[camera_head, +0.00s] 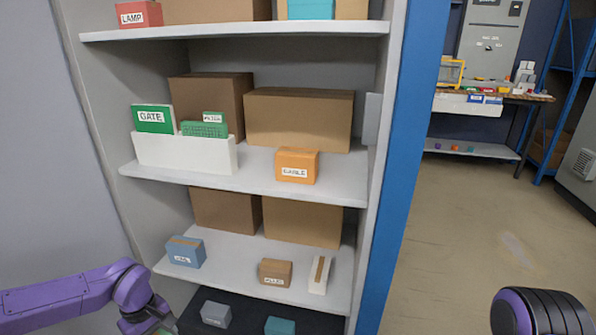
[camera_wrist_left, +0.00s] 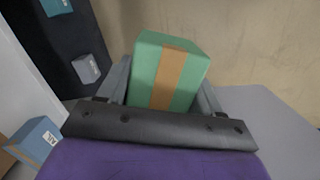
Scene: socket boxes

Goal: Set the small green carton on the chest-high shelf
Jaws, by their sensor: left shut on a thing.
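The small green carton (camera_wrist_left: 150,70) has a brown tape stripe. In the left wrist view my left gripper (camera_wrist_left: 165,82) is shut on it, a finger on either side. The middle shelf (camera_head: 340,190) holds a white bin (camera_head: 185,155) with green cartons at the left and an orange CABLE box (camera_head: 297,165) near the middle. My right gripper is out of view.
Brown boxes (camera_head: 298,118) stand behind on the middle shelf. The shelf below (camera_head: 225,272) carries a blue box (camera_head: 186,251), a brown box (camera_head: 275,272) and a white one (camera_head: 320,275). A blue upright (camera_head: 405,150) bounds the right side. Bare shelf shows between bin and orange box.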

